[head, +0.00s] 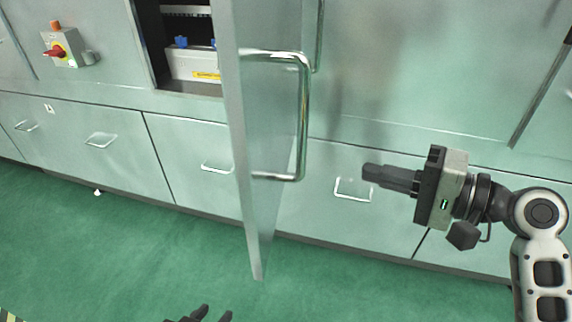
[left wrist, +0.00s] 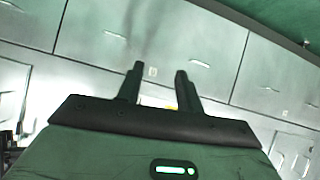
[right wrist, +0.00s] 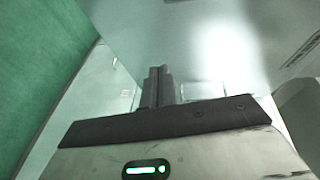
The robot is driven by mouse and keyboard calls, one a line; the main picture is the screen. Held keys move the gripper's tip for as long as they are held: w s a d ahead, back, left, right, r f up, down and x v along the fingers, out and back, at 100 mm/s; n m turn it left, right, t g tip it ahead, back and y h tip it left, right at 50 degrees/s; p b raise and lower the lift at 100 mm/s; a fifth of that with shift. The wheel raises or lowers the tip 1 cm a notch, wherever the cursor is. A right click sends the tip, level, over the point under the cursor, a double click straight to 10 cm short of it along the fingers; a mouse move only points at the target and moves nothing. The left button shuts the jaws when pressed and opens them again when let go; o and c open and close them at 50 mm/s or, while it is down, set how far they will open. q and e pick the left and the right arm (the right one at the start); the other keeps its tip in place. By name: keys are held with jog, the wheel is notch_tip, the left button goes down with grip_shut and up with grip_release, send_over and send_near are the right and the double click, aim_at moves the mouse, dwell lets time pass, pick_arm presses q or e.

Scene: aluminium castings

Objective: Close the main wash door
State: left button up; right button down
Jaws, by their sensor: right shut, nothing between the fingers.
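The main wash door (head: 252,150) stands swung out from the cabinet, almost edge-on in the head view. Its bar handle (head: 303,115) is on the face turned to the right. Left of the door the cabinet opening (head: 193,88) is uncovered. My right gripper (head: 368,172) is shut and empty, right of the door and handle, pointing left, apart from the handle. In the right wrist view its fingers (right wrist: 158,70) are together before a pale, shiny panel. My left gripper (head: 208,314) is low at the bottom edge; its fingers are spread and empty in the left wrist view (left wrist: 160,70).
A white box (head: 192,65) with a yellow label and blue parts sits in the opening. A red rotary switch (head: 57,51) is on the wall at left. Drawers with handles (head: 101,140) run along below. The green floor (head: 120,240) in front is mostly clear.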

jog(key=s+r+n+g+y+b, duration=0.1)
jog(key=s+r+n+g+y, duration=0.3)
jog(key=s+r+g, duration=0.4)
jog(key=t+p, duration=0.2)
send_near(257, 145)
jog(key=a, duration=0.5)
jog(key=shift+w+a, duration=0.3)
jog(key=shift+w, duration=0.1)
jog(key=shift+w+a, duration=0.1)
jog(key=shift+a, duration=0.5)
